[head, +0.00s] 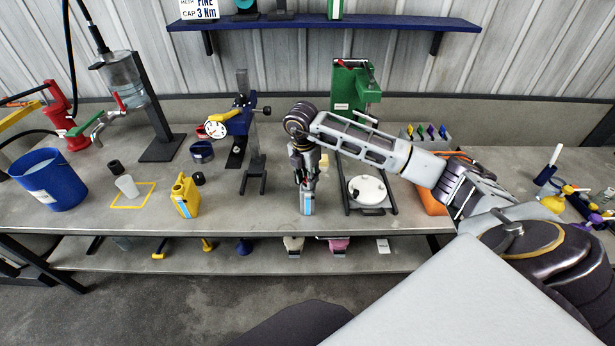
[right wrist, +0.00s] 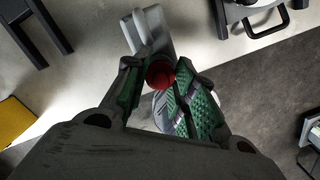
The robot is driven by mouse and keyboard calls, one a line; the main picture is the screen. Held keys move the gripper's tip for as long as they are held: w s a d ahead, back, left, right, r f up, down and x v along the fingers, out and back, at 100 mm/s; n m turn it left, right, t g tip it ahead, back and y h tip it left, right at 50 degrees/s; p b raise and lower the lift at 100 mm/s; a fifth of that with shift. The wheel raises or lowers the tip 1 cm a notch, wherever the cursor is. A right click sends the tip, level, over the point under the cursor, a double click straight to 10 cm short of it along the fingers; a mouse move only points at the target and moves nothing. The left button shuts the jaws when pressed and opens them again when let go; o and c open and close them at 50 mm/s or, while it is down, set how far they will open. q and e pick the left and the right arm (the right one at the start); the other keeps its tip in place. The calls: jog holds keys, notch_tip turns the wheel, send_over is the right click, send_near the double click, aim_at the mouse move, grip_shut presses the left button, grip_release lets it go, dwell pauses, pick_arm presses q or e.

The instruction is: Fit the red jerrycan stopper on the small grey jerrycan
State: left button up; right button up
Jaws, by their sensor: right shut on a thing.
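The small grey jerrycan (head: 307,205) stands on the bench near its front edge, with a blue and white label facing forward. My right gripper (head: 307,178) is directly above it, pointing down. In the right wrist view the fingers (right wrist: 159,85) are shut on the red jerrycan stopper (right wrist: 160,72). The grey jerrycan's top (right wrist: 148,32) shows right behind and beneath the stopper. I cannot tell whether the stopper touches the neck. My left gripper is not in view.
A yellow jerrycan (head: 184,198) stands to the left, beside a blue gauge stand (head: 241,125). A black-framed stand with a white round plate (head: 368,189) is close on the right. A blue bucket (head: 49,181) is at far left. Bench front between the jerrycans is clear.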

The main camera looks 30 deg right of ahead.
jog(key=o, duration=1.2)
jog(key=shift+r, duration=0.1)
jog(key=shift+r, duration=0.2)
jog(key=shift+r+p, duration=2)
jog(key=shift+r, duration=1.3)
